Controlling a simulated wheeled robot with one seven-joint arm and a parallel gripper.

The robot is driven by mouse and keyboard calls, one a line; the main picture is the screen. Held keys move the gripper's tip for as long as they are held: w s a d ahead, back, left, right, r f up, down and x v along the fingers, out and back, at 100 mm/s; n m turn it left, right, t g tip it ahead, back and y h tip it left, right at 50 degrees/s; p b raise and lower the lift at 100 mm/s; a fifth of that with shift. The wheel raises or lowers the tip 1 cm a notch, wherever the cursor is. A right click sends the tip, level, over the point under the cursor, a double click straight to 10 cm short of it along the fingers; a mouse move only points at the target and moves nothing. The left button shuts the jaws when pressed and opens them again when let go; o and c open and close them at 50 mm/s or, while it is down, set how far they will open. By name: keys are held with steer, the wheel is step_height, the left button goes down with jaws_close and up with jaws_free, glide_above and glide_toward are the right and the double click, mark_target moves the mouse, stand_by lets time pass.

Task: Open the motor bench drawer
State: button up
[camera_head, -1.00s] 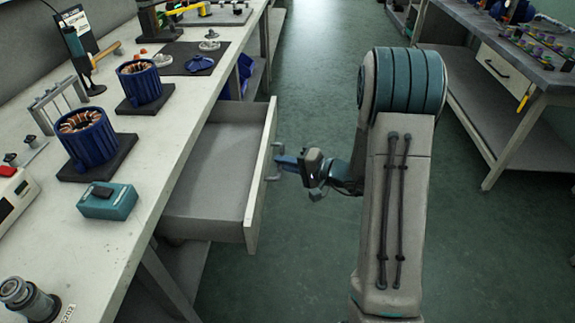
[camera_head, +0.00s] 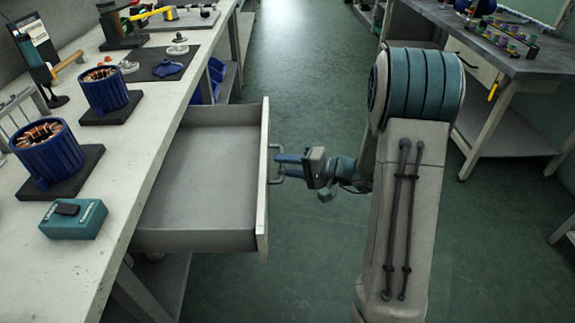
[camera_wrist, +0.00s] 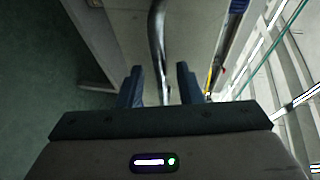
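The motor bench drawer (camera_head: 200,240) stands pulled far out from the left bench, and its grey interior is empty. Its metal bar handle (camera_head: 271,162) is on the outer face of the pale front panel (camera_head: 262,210). My gripper (camera_head: 284,166) is at the handle, reaching in from the right. In the wrist view the handle bar (camera_wrist: 157,45) runs between the two blue fingers of my gripper (camera_wrist: 160,84). The fingers stand apart, with a visible gap on each side of the bar. Whether either finger touches the bar is hard to tell.
The left bench (camera_head: 95,225) carries blue motor stators (camera_head: 48,152) on dark plates and a teal box (camera_head: 73,218) near its edge. Another bench (camera_head: 530,75) with a closed drawer stands at the right. The green floor (camera_head: 310,80) between them is clear.

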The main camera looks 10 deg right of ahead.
steer(key=shift+d, duration=0.1)
steer(key=p+v, duration=0.1)
steer(key=v, duration=1.2)
steer(key=shift+s+d, duration=0.2)
steer(key=shift+d, duration=0.1)
steer(key=shift+r, duration=0.1)
steer(key=s+a+r+n+g+h+p, duration=0.2)
steer(key=s+a+r+g+h+p, duration=0.15)
steer(key=s+a+r+p, duration=0.3)
steer(key=s+a+r+n+g+h+p, duration=0.2)
steer(key=s+a+r+g+p, duration=0.25)
steer(key=s+r+p, duration=0.35)
steer(key=s+d+r+t+h+p, duration=0.1)
steer(key=r+h+p, duration=0.3)
steer(key=r, duration=0.3)
steer(key=s+d+r+n+t+h+p, duration=0.1)
steer(key=d+r+h+p, duration=0.1)
steer(key=r+h+p, duration=0.2)
step_height(320, 180, up, 4)
steer(key=shift+s+f+t+p, duration=0.15)
steer(key=shift+s+t+p, duration=0.15)
steer(key=shift+p, duration=0.2)
